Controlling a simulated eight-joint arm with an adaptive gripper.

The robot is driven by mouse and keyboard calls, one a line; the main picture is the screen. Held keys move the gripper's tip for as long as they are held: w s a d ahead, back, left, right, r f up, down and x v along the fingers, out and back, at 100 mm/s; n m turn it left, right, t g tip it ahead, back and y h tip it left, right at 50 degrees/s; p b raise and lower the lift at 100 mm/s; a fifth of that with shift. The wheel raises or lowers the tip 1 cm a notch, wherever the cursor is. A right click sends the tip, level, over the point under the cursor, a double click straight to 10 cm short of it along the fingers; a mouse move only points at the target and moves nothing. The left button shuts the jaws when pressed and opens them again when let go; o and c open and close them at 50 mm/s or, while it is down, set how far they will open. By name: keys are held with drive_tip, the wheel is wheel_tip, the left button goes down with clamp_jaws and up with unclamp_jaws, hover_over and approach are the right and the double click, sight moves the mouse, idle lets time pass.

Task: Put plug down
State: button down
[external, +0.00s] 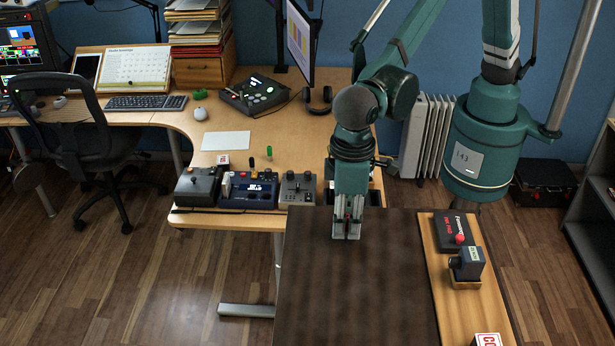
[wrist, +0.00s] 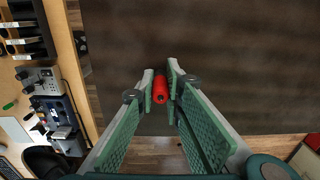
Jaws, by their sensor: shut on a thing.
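The plug appears to be a small red cylinder (wrist: 160,88), seen between my fingertips in the wrist view. My gripper (external: 347,232) is shut on it and points down over the far part of a dark brown tabletop (external: 350,290). It also shows in the wrist view (wrist: 161,85), with green ridged pads on both fingers. The fingers hide most of the plug in the external view. I cannot tell whether the plug touches the tabletop.
A wooden strip (external: 438,285) on the right bears a dark box (external: 454,230) with a red knob, a grey boxy device (external: 468,262) and a red-white block (external: 488,340). A wooden desk (external: 235,140) behind holds control boxes (external: 250,188). The near dark tabletop is clear.

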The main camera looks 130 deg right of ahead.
sight(347, 215)
drive_tip(key=shift+f, duration=0.15)
drive_tip(key=c, duration=2.4)
unclamp_jaws()
wheel_tip(347, 215, up, 12)
drive_tip(key=shift+r, duration=0.2)
drive_tip(key=shift+s+d+r, duration=0.1)
drive_tip(key=shift+s, duration=0.05)
